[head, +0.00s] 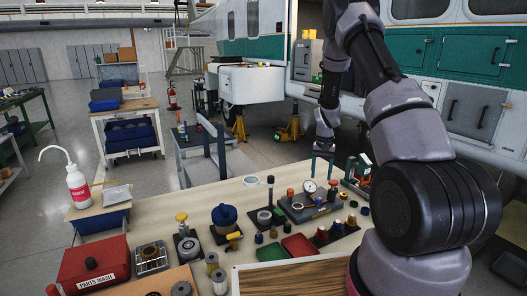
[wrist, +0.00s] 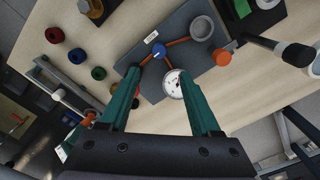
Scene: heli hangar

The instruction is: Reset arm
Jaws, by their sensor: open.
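My gripper (head: 322,166) hangs at the end of my raised arm, above the far right part of the workbench (head: 225,196). Its two green fingers also show in the wrist view (wrist: 159,82), spread apart with nothing held between them. Below and beyond the fingertips is a grey plate (wrist: 203,62) with orange bars, a blue knob (wrist: 158,51) and a grey ring (wrist: 202,28). A white dial gauge (wrist: 172,84) shows between the fingers; it also shows in the head view (head: 309,186). My arm hides part of the bench's right side.
The bench holds a red parts-wash box (head: 93,265), a blue-lidded pot (head: 224,217), a wooden board (head: 300,277) and several small caps. A white bottle (head: 77,187) stands at the left. Bare bench shows left of centre.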

